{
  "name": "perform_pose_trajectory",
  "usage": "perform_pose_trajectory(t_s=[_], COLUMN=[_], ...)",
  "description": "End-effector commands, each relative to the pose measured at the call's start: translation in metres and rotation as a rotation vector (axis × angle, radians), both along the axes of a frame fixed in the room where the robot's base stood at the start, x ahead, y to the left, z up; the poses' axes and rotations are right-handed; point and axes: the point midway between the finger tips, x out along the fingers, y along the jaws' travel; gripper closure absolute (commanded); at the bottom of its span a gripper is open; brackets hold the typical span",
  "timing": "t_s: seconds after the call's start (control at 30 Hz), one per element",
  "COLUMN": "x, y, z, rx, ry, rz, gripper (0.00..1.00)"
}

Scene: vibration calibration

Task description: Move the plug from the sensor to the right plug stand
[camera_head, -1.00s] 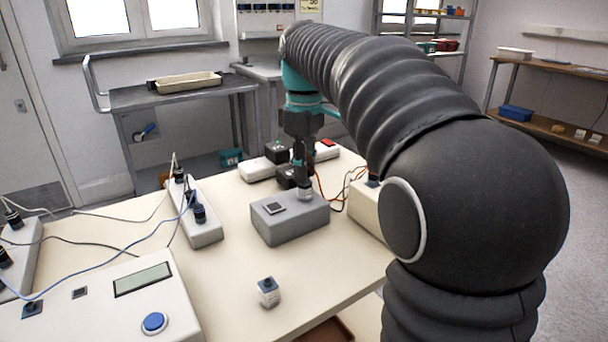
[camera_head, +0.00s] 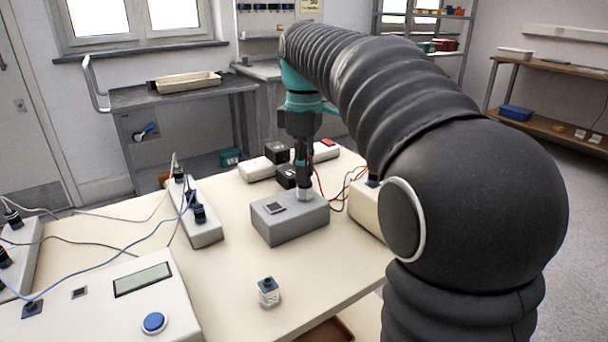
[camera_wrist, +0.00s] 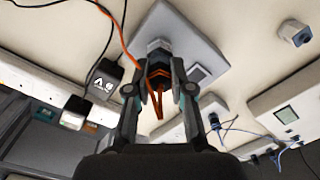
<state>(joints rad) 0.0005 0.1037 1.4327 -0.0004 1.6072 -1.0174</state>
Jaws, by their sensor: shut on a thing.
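My gripper (camera_wrist: 158,88) is shut on a dark plug (camera_wrist: 158,70) with an orange cable. The plug stands over a pale grey sensor (camera_wrist: 158,46) on top of a grey box (camera_wrist: 190,30); whether it is still seated in the sensor I cannot tell. In the head view, my gripper (camera_head: 304,180) points down at the right part of the grey box (camera_head: 288,228), and its fingers mostly hide the plug. A long pale stand (camera_head: 204,229) with dark blue plugs is left of the box, and another (camera_head: 28,250) is at the far left.
A small cube with a blue top (camera_head: 268,292) stands alone in front. A white device with a display (camera_head: 140,300) is at the front left. Black adapters (camera_head: 277,152) sit on a power strip (camera_head: 255,170) behind. Loose cables lie left and right.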

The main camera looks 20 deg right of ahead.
Motion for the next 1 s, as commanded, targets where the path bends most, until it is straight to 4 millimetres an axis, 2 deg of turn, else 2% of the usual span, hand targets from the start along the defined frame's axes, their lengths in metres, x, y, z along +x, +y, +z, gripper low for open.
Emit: perform_pose_trajectory(t_s=[1.0], x=[0.0002], y=[0.0], z=[0.01], rx=[0.0], ry=[-0.002], rz=[-0.001], gripper=[1.0])
